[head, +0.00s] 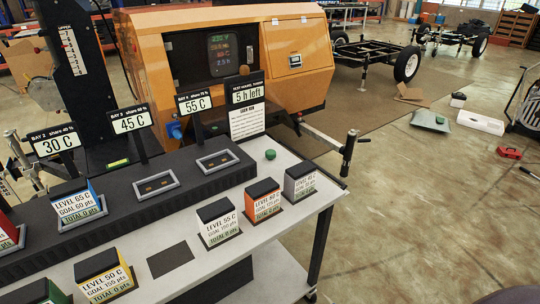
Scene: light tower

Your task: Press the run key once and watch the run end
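A small green round button (270,154), which looks like the run key, sits on the light table top (150,250) near its far right corner, below a white printed sheet (246,120). Nothing touches it. A black sign (245,91) above the sheet reads "5 h left". The orange machine (300,52) behind the table has a dark screen (222,54) with small colored text, too small to read surely. Neither of my grippers shows. A dark shape at the bottom right edge cannot be made out.
Labelled blocks stand along the table's front, including a white one (217,223), an orange one (263,201) and a grey one (300,182). A blue block (77,205) sits in a black rack (120,195). Signs read 30, 45 and 55 C.

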